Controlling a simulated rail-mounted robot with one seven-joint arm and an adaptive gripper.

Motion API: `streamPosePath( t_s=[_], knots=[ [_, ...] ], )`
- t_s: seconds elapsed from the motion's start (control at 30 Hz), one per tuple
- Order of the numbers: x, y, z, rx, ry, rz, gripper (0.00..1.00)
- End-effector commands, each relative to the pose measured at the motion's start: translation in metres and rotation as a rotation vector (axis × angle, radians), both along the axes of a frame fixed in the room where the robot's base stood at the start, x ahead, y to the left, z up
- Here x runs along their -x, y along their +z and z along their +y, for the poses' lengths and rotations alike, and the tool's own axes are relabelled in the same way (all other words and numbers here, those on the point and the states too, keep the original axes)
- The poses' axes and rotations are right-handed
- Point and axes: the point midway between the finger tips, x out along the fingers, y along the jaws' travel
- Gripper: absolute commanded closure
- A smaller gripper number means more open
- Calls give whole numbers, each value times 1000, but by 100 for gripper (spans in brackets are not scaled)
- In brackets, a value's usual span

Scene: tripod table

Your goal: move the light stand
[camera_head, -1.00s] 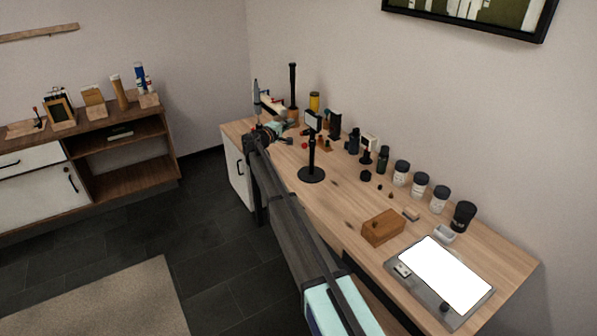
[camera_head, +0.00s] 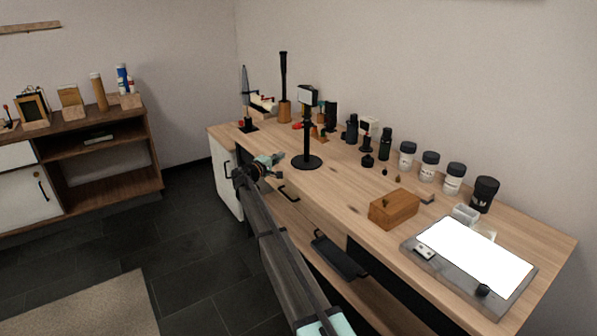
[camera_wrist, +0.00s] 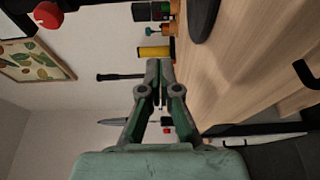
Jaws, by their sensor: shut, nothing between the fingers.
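The light stand (camera_head: 307,140) is black, with a round base, a thin upright pole and a small rectangular light head on top. It stands upright on the wooden table, left of its middle. My gripper (camera_head: 275,160) is to the left of the stand's base, by the table's front edge, and apart from it. In the wrist view my gripper (camera_wrist: 160,66) has its fingers together and empty. A dark rounded base (camera_wrist: 203,18), which looks like the stand's, shows at the top of the wrist view; most of the stand is cut off there.
Behind the stand are a tall black rod in a wooden holder (camera_head: 284,108) and several small bottles. To the right are a wooden box (camera_head: 394,209), white jars (camera_head: 429,164) and a bright light panel (camera_head: 474,255). Bare tabletop lies in front of the stand.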

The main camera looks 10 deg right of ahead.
Motion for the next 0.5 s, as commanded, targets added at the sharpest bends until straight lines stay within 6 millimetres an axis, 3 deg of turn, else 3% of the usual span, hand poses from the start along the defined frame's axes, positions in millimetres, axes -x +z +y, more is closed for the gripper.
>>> streamPosePath(
  t_s=[0.03, 0.1, 0.5],
  knots=[
    [0, -14, 0, 0, 0, 0, 100],
    [0, -18, 0, 0, 0, 0, 100],
    [-19, -18, -16, 0, -1, 0, 100]
  ],
)
